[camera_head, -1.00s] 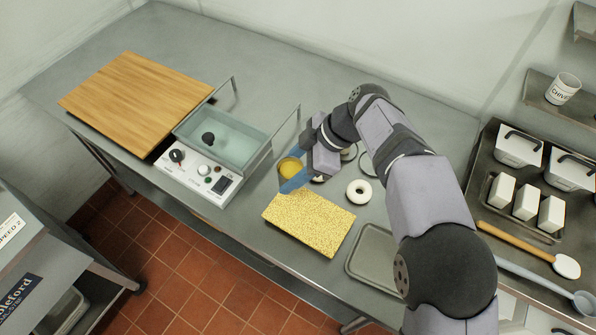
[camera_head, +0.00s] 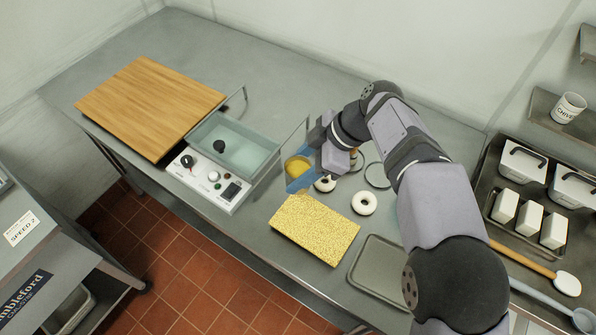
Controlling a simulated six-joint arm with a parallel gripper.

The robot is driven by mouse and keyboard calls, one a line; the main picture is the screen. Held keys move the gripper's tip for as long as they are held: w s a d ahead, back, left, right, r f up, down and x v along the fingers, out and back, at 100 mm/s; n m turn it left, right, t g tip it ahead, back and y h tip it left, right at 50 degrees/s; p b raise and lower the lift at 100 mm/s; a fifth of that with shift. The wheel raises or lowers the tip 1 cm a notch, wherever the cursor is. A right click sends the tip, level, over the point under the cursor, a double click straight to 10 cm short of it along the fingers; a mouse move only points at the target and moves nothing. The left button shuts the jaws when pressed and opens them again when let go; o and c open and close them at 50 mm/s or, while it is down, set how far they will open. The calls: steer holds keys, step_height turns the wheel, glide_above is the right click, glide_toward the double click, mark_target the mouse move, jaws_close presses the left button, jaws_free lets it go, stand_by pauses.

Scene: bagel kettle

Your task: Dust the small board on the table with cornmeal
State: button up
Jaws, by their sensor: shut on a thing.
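The small board (camera_head: 315,231) lies flat near the table's front edge, its top covered in yellow grains. My gripper (camera_head: 304,167) is shut on a cup of cornmeal (camera_head: 297,169), with yellow meal showing at its open top. The blue fingers are beside the cup. Cup and gripper are just behind the board's back left corner, to the right of the kettle. Whether the cup touches the table is hidden.
A water-filled kettle (camera_head: 239,152) with raised wire handles stands left of my gripper. A large wooden board (camera_head: 150,105) lies farther left. A pale bagel (camera_head: 365,203) lies on the table, another (camera_head: 325,184) beside my gripper. An empty grey tray (camera_head: 382,270) is right of the small board.

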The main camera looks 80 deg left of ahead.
steer(key=shift+r+p, duration=1.8)
steer(key=shift+r, duration=1.45)
